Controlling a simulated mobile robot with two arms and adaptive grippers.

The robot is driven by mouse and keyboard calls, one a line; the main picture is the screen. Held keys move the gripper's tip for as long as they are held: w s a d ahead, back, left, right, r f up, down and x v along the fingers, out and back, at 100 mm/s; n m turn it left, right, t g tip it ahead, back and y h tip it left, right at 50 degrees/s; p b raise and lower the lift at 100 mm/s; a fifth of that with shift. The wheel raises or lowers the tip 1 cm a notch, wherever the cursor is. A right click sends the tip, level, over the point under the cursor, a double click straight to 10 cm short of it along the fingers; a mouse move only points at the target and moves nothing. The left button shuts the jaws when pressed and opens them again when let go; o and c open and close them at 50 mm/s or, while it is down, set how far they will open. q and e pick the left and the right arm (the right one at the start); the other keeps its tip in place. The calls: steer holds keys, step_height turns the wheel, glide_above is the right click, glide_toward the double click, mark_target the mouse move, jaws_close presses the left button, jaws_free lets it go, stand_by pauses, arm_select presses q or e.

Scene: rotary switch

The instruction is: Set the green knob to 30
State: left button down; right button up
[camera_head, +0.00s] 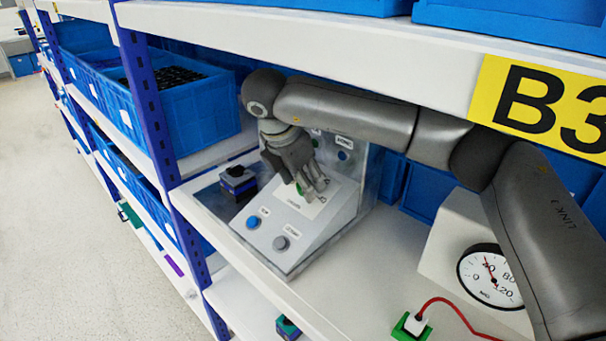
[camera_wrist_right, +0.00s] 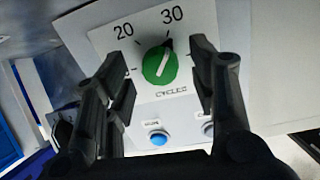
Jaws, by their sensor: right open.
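The green knob (camera_wrist_right: 160,64) sits on a white dial plate (camera_wrist_right: 110,42) with the numbers 20 and 30 and the word CYCLES. Its light pointer bar is tilted slightly right of upright and points toward the 30 side. My right gripper (camera_wrist_right: 163,80) is open, with one finger left and one right of the knob and visible gaps to both. In the head view a small part of the green knob (camera_head: 300,189) shows by the fingers of my right gripper (camera_head: 308,186), over the sloped control box (camera_head: 318,232). My left gripper is not in view.
A blue button (camera_head: 253,222) and a grey button (camera_head: 280,243) are on the box's lower front. A dark blue-black block (camera_head: 238,182) stands left of it. A pressure gauge (camera_head: 488,275) and a red cable (camera_head: 455,308) are at the right. A shelf board is above.

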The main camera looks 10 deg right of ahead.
steer(key=shift+w+d+f, duration=0.1)
steer(key=shift+d+f, duration=0.05)
steer(key=shift+f, duration=0.25)
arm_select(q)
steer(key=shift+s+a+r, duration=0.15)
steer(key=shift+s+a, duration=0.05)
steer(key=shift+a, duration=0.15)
arm_select(e)
steer(key=shift+c, duration=0.2)
steer(key=c, duration=1)
steer(key=n+b, duration=0.1)
steer(key=b, duration=0.1)
steer(key=shift+f+b, duration=0.3)
steer(key=shift+r+n+b, duration=0.25)
steer(key=shift+n+b, duration=0.25)
steer(key=shift+b, duration=0.05)
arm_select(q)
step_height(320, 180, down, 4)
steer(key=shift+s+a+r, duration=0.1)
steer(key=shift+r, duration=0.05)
arm_select(e)
steer(key=o, duration=1)
